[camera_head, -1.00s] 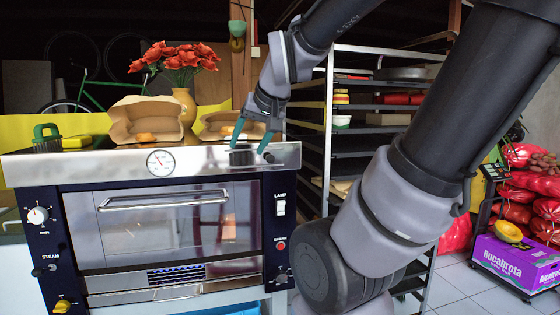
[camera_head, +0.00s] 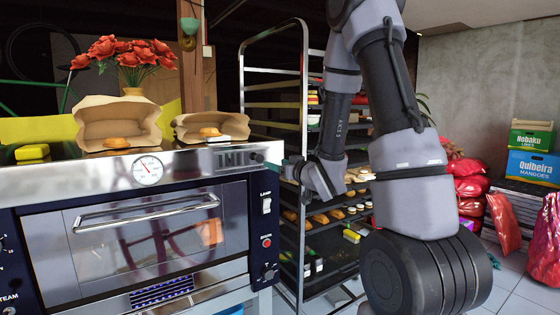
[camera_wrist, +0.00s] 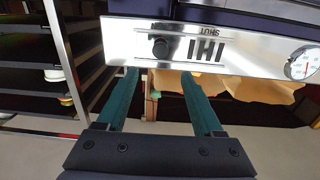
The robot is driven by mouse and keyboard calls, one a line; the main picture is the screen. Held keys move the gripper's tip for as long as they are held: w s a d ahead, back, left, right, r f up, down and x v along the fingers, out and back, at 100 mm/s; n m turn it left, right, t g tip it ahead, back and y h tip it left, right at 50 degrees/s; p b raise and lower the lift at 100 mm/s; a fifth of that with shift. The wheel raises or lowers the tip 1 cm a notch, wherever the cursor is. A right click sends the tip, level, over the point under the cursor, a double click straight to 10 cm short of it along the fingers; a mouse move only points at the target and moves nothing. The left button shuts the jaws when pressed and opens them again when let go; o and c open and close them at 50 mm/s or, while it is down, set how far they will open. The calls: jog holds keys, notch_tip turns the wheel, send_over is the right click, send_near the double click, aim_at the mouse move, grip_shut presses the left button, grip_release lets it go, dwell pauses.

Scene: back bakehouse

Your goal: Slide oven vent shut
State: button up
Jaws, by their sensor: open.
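The oven vent (camera_head: 232,159) is a row of dark slots at the right end of the oven's steel top panel. It shows upside down in the wrist view (camera_wrist: 207,51), near a "SHUT" marking. A dark round knob (camera_head: 257,157) stands beside the slots, on their right in the head view; it also shows in the wrist view (camera_wrist: 160,48). My gripper (camera_head: 287,164) is just right of the knob, at the oven's corner. In the wrist view its two teal fingers (camera_wrist: 159,73) are apart and empty, with the knob lying between their lines, beyond the tips. Contact cannot be told.
Paper bags with bread (camera_head: 118,122) and a vase of red flowers (camera_head: 131,76) stand on the oven top. A thermometer dial (camera_head: 147,170) is left of the vent. A tray rack (camera_head: 303,120) with baked goods stands close behind my arm on the right.

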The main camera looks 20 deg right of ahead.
aim_at(260, 158)
jog(key=x, duration=1)
jog(key=shift+w+a, duration=0.1)
jog(key=shift+w, duration=0.1)
grip_shut()
dwell(1.1)
